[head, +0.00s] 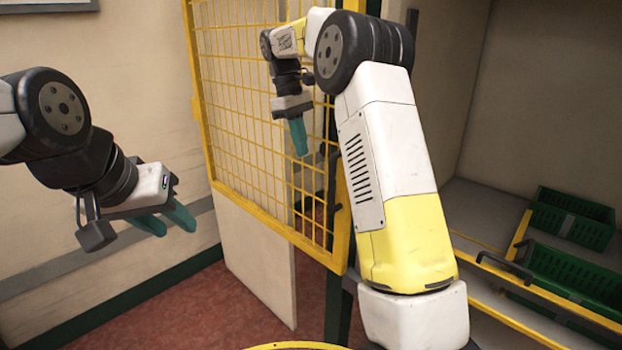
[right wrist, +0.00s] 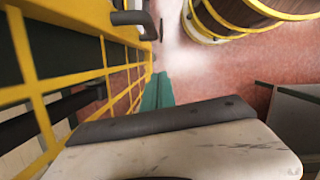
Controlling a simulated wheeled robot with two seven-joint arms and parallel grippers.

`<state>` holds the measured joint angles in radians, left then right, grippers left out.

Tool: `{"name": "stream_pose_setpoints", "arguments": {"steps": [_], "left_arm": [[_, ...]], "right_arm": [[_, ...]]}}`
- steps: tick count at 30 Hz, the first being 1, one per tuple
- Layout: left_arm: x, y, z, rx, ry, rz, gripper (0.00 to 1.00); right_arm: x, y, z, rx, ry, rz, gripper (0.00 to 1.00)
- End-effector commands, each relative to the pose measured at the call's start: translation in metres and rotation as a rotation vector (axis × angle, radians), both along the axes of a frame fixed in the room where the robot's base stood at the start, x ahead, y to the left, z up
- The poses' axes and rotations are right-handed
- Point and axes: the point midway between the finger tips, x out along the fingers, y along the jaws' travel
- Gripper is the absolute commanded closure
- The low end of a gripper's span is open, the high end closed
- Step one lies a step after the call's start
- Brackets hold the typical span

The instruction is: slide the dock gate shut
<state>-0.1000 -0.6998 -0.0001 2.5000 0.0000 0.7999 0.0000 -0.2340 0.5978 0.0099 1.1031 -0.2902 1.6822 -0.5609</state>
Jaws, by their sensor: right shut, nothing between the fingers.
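The dock gate (head: 250,125) is a yellow-framed wire mesh panel in the middle of the head view. In the right wrist view the mesh (right wrist: 105,65) runs along the left side. A dark upright handle (head: 333,190) is on its near edge; a dark bar at the gate also shows in the right wrist view (right wrist: 135,18). My right gripper (head: 300,152) points down in front of the mesh, its teal fingers (right wrist: 157,91) shut and empty, beside the gate. I cannot tell whether they touch it. My left gripper (head: 168,220) is open and empty, left of the gate.
Green crates (head: 572,220) stand on a shelf with yellow edging at the right. Red floor (head: 190,310) is clear at the lower left. My right arm hides part of the gate's near side.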

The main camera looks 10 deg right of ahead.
Motion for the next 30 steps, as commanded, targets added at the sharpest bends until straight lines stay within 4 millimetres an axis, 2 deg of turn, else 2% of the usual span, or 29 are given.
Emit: {"name": "stream_pose_setpoints", "arguments": {"steps": [5, 8, 19, 24, 30], "left_arm": [[0.000, 0.000, 0.000, 0.000, 0.000, 0.000, 0.64], [0.000, 0.000, 0.000, 0.000, 0.000, 0.000, 0.64], [0.000, 0.000, 0.000, 0.000, 0.000, 0.000, 0.64], [0.000, 0.000, 0.000, 0.000, 0.000, 0.000, 0.64], [0.000, 0.000, 0.000, 0.000, 0.000, 0.000, 0.64]], "right_arm": [[0.000, -0.001, -0.012, -0.005, 0.009, 0.006, 1.00], [-0.003, -0.004, -0.027, -0.004, 0.010, 0.005, 1.00], [-0.016, -0.018, -0.103, -0.004, 0.009, 0.005, 1.00], [-0.033, -0.038, -0.099, -0.003, 0.005, 0.003, 1.00], [-0.041, -0.046, -0.099, -0.003, 0.006, 0.005, 1.00]]}}
